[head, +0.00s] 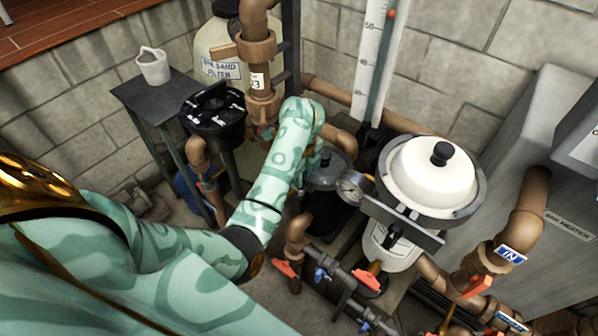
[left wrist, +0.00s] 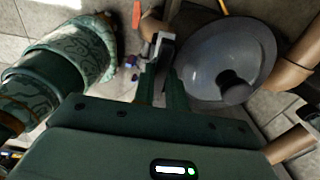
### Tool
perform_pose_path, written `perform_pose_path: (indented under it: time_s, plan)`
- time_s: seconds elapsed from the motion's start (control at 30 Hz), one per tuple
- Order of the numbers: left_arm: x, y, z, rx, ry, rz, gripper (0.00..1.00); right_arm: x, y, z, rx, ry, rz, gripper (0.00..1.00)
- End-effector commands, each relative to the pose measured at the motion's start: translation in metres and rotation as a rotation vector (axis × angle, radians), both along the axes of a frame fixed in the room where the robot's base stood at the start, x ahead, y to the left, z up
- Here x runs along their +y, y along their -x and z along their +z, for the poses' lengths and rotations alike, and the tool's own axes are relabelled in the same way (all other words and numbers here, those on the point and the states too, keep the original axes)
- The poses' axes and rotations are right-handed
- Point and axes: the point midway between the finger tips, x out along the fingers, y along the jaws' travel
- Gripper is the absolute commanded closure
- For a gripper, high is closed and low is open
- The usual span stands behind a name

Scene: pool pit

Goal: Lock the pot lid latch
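The pump pot's dark grey round lid (head: 334,165) is right of my left forearm in the head view, partly covered by my wrist. In the left wrist view the lid (left wrist: 240,55) shows with its dark knob, right of the fingers. My left gripper (head: 314,160) is at the lid's left edge, mostly hidden by my wrist in the head view. In the left wrist view the gripper's two fingers (left wrist: 163,88) stand a little apart, with a grey latch-like piece (left wrist: 160,52) at their tips. I cannot tell whether they grip it. My right gripper is not in view.
A white-lidded vessel (head: 432,180) stands right of the pot, with a pressure gauge (head: 350,187) between. Brown pipes (head: 262,75) rise behind my arm. A black valve head (head: 212,110) and a small table (head: 140,95) with a white jug (head: 153,66) are left.

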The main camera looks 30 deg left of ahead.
Motion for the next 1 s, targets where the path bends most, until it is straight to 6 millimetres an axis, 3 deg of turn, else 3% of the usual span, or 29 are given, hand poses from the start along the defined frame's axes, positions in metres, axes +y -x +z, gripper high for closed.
perform_pose_path:
  time_s: [0.33, 0.43, 0.9, 1.0]
  plan:
    - [0.0, 0.0, 0.0, 0.0, 0.0, -0.005, 1.0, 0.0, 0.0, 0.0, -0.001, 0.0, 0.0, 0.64]
    - [-0.001, 0.0, 0.003, 0.001, 0.001, -0.103, 1.0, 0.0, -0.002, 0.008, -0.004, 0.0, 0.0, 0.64]
    - [0.0, 0.0, 0.006, 0.001, 0.001, -1.332, 1.0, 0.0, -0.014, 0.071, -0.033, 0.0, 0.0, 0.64]
    - [0.0, 0.0, 0.004, 0.001, 0.0, -1.521, 1.0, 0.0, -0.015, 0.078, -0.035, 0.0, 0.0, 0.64]
